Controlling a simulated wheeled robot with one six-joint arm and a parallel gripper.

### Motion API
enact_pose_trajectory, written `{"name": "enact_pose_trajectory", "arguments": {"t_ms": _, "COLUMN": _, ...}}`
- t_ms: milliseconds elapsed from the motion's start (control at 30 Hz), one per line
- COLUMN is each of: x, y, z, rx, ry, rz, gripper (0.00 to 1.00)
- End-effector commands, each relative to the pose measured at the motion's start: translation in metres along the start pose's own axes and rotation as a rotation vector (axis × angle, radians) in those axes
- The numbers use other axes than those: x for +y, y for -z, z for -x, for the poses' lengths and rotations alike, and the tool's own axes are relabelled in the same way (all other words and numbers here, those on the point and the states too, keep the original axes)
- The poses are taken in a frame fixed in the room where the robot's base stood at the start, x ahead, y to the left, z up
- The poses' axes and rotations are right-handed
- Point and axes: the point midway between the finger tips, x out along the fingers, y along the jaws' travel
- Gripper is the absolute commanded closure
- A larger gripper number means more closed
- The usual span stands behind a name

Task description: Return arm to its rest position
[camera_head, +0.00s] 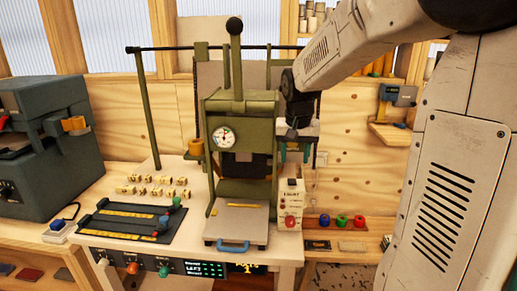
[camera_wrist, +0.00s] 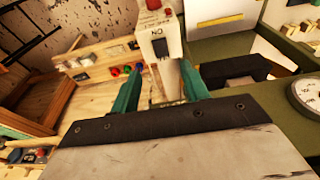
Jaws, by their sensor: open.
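My gripper (camera_wrist: 160,92) shows in the wrist view as two teal fingers spread apart with nothing between them. In the head view my gripper (camera_head: 293,152) hangs at the right side of the green press (camera_head: 240,110), partly lost against the background. My arm reaches in from the upper right. The press has a round gauge (camera_head: 223,137), an upright lever and a flat plate (camera_head: 236,222) with a blue handle. The white control box (camera_head: 290,203) with a red button stands below my gripper. It also shows in the wrist view (camera_wrist: 158,35), beyond the fingertips.
A dark machine (camera_head: 42,140) stands at the left. A black tray (camera_head: 125,218) with two slider rows and several small brass blocks (camera_head: 150,187) lie left of the press. Several coloured rolls (camera_head: 341,221) sit on a rack at the right. A wall shelf (camera_head: 390,133) is near my arm.

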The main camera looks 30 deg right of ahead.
Motion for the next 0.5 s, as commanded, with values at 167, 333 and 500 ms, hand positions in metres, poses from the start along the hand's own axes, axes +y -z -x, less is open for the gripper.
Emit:
{"name": "enact_pose_trajectory", "arguments": {"t_ms": 167, "x": 0.000, "y": 0.000, "z": 0.000, "rx": -0.001, "ry": 0.000, "rz": 0.005, "gripper": 0.55}}
{"name": "enact_pose_trajectory", "arguments": {"t_ms": 333, "x": 0.007, "y": -0.030, "z": -0.009, "rx": -0.090, "ry": -0.017, "rz": 0.073, "gripper": 0.55}}
{"name": "enact_pose_trajectory", "arguments": {"t_ms": 500, "x": 0.008, "y": -0.103, "z": 0.012, "rx": -0.166, "ry": -0.010, "rz": 0.201, "gripper": 0.55}}
